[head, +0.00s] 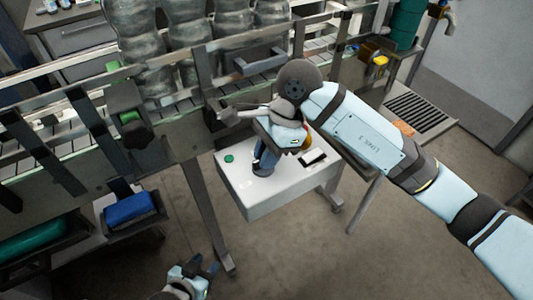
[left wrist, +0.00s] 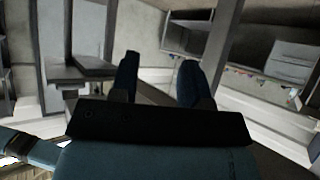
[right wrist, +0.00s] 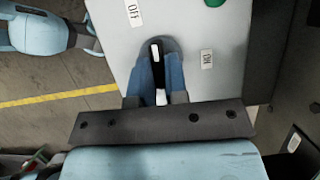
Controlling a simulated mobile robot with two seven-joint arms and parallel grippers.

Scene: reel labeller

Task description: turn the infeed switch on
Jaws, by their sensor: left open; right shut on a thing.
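The infeed switch is a dark lever with a white stripe (right wrist: 157,60) on a dark round base, on the white top of a control box (head: 245,200). An OFF label (right wrist: 133,12) is at its upper left and an ON label (right wrist: 207,59) at its right in the right wrist view. My right gripper (right wrist: 155,75) is shut on the lever, with a blue finger on each side. I cannot tell which label the lever points to. In the head view my right gripper (head: 263,163) hides the switch. My left gripper (head: 207,268) is open and empty, low over the floor.
A green button (head: 229,158) and a black rectangular item (head: 312,158) are on the box top. The conveyor (head: 165,135) with several wrapped reels stands behind. Floor in front is clear.

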